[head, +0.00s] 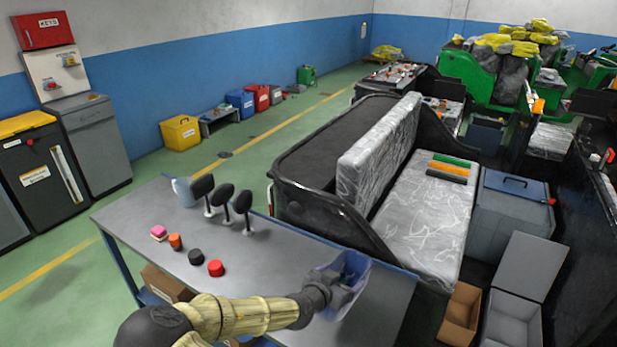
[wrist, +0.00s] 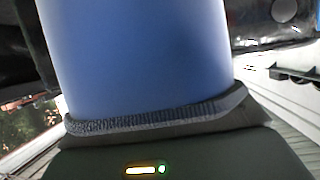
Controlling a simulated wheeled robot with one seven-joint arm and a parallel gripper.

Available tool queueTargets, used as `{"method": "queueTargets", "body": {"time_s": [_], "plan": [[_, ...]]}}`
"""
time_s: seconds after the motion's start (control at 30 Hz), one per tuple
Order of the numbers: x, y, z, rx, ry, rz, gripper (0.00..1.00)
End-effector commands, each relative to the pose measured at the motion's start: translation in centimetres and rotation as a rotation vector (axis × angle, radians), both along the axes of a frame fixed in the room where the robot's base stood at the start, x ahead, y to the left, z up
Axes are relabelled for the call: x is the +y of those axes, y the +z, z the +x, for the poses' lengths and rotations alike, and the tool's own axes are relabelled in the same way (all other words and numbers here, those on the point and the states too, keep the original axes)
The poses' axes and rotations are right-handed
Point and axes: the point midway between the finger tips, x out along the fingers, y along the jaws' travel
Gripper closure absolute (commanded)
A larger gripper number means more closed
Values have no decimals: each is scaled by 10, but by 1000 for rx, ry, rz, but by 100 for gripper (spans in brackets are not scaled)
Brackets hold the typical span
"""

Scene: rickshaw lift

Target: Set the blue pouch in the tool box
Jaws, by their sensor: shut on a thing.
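The blue pouch (head: 361,280) is in my gripper (head: 343,284) over the right part of the grey workbench, beside the rickshaw. In the wrist view the blue pouch (wrist: 135,55) fills the middle, pressed against the dark jaw pad. My gripper is shut on it. I cannot tell how high the pouch is above the bench. No label shows which one is the tool box.
An open brown carton (head: 461,312) stands beside the open grey box. The workbench (head: 290,270) holds a jug (head: 183,192), several black-headed stands and small coloured pieces to the left. The padded seat (head: 425,215) carries green, orange and dark bars. The rickshaw's black side (head: 320,195) rises behind the bench.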

Motion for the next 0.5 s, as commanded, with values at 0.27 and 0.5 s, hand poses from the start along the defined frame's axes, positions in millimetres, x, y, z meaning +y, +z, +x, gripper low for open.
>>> {"method": "queueTargets", "body": {"time_s": [0.27, 0.5], "plan": [[0, 30, 0, -1, 0, 0, 50], [0, 67, 0, -1, 0, 0, 50]]}}
